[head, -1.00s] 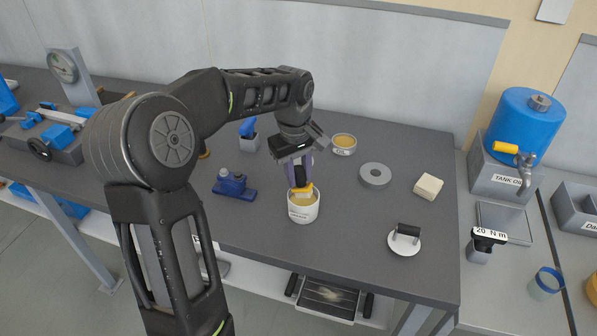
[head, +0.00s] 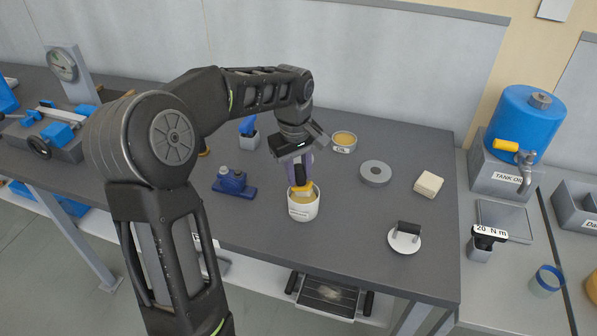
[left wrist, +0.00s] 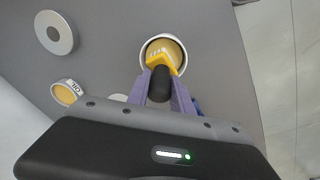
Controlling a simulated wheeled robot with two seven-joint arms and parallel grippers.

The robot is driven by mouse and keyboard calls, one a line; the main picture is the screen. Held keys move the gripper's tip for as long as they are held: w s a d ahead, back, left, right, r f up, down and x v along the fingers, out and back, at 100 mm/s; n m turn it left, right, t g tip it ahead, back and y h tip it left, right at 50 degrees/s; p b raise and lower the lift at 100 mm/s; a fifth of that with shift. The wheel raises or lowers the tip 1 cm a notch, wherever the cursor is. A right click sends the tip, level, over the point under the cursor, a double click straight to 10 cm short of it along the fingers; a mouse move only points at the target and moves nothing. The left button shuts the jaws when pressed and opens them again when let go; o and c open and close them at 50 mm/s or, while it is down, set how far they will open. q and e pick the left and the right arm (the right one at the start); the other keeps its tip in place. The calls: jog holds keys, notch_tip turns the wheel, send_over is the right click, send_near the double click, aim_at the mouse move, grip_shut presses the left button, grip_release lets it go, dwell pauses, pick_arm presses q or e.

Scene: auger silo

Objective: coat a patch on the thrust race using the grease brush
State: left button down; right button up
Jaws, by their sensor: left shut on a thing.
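The grease brush (head: 302,187) has a black handle and a yellow lower part. My left gripper (head: 304,163) is shut on its handle, with the brush pointing down into a white tub (head: 303,212) of yellow grease. The left wrist view shows the brush (left wrist: 160,62) between the purple fingers, its yellow part inside the mouth of the tub (left wrist: 176,41). The bristle ends are hidden in the tub. The thrust race (head: 375,174), a flat grey ring, lies on the bench right of the tub and apart from it; it also shows in the left wrist view (left wrist: 44,36). My right gripper is not in view.
A labelled tin (head: 344,142) stands behind the tub. A blue block-like part (head: 233,185) lies to its left. A white stack (head: 428,185) and a white disc with a dark handle (head: 404,241) are at the right. The bench between tub and ring is clear.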

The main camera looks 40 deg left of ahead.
pick_arm(q)
jog(key=shift+f+b, duration=0.3)
jog(key=shift+f, duration=0.2)
dwell(1.2)
jog(key=shift+r, duration=0.1)
jog(key=shift+r+p, duration=2.65)
jog(key=shift+r, duration=0.85)
